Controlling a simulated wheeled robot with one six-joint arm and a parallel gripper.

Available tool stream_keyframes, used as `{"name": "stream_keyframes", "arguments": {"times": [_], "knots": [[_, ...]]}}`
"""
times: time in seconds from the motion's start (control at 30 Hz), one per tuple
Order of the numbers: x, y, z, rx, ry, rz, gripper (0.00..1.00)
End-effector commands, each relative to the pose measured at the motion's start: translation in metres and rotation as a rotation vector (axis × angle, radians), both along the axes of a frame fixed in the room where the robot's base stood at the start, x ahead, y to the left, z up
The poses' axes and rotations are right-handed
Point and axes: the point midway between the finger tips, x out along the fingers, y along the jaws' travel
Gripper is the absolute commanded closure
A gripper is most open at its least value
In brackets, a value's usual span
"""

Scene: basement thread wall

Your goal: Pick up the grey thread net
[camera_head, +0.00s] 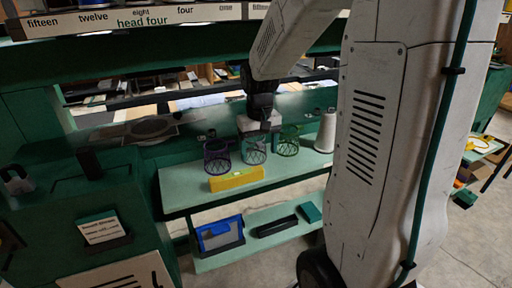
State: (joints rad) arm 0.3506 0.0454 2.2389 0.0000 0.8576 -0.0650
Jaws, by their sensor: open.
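The grey thread net (254,155) is a small, pale mesh basket on the green upper shelf, between a purple net (216,160) and a green net (288,143). My gripper (258,139) points down right above the grey net and is open. Its fingers are small and dark here and overlap the net's upper part. I cannot tell whether they touch the net. The net's rim is partly hidden by the gripper.
A yellow box (237,180) lies in front of the nets at the shelf's (181,198) edge. A pale thread cone (326,134) stands to the right. The lower shelf holds a blue bin (219,235) and a dark tray (277,227). A numbered rail (140,20) runs overhead.

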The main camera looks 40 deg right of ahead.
Motion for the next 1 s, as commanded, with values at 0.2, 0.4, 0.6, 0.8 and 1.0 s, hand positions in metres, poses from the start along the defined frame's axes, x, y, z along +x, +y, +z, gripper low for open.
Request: {"name": "stream_keyframes", "arguments": {"times": [0.2, 0.4, 0.6, 0.8, 1.0], "knots": [[-0.0003, -0.0005, -0.0052, 0.000, -0.001, -0.001, 0.25], [-0.0005, -0.0015, -0.0049, 0.000, -0.001, -0.003, 0.58], [-0.0007, -0.0020, -0.0048, 0.000, -0.001, -0.003, 1.00], [-0.0007, -0.0020, -0.0048, 0.000, 0.000, -0.004, 1.00], [-0.0006, -0.0019, -0.0026, 0.000, -0.001, -0.003, 1.00]]}}
